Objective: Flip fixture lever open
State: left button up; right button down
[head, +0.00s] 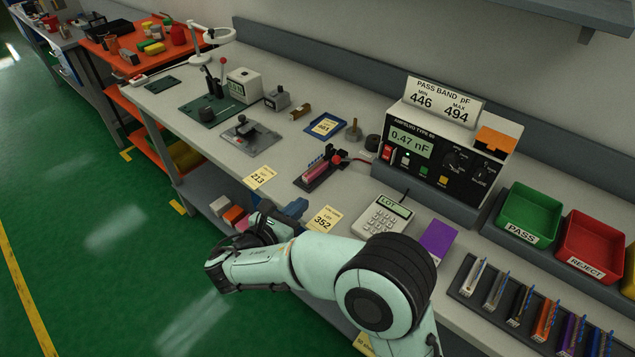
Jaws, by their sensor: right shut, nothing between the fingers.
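The test fixture (312,180) is a small black base near the middle of the bench, with a pink part lying along it. Its red lever (339,156) shows at the back right end, beside dark parts and a cable toward the meter. I cannot tell clearly whether the lever is up or down. My right gripper (294,209) is shut and empty at the bench's front edge, in front of the fixture and apart from it. My right wrist hides part of the edge. My left gripper is not in view.
The capacitance meter (440,150) stands behind, reading 0.47 nF. A keypad box (383,217) is right of the fixture. Yellow cards marked 213 (259,177) and 352 (322,219) lie near the front edge. A grey clamp device (250,135) stands left. Green (529,213) and red (590,246) bins are right.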

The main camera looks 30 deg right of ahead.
jog(key=x, duration=1)
jog(key=shift+b, duration=0.3)
jog(key=shift+w+d+r, duration=0.55)
jog(key=shift+d+r, duration=0.15)
jog(key=shift+d, duration=0.1)
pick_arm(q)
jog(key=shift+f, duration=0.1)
pick_arm(e)
jog(key=shift+w+d+r, duration=0.3)
jog(key=shift+d+r, duration=0.1)
jog(key=shift+d, duration=0.05)
pick_arm(q)
jog(key=shift+p, duration=0.35)
pick_arm(e)
jog(key=shift+r, duration=0.1)
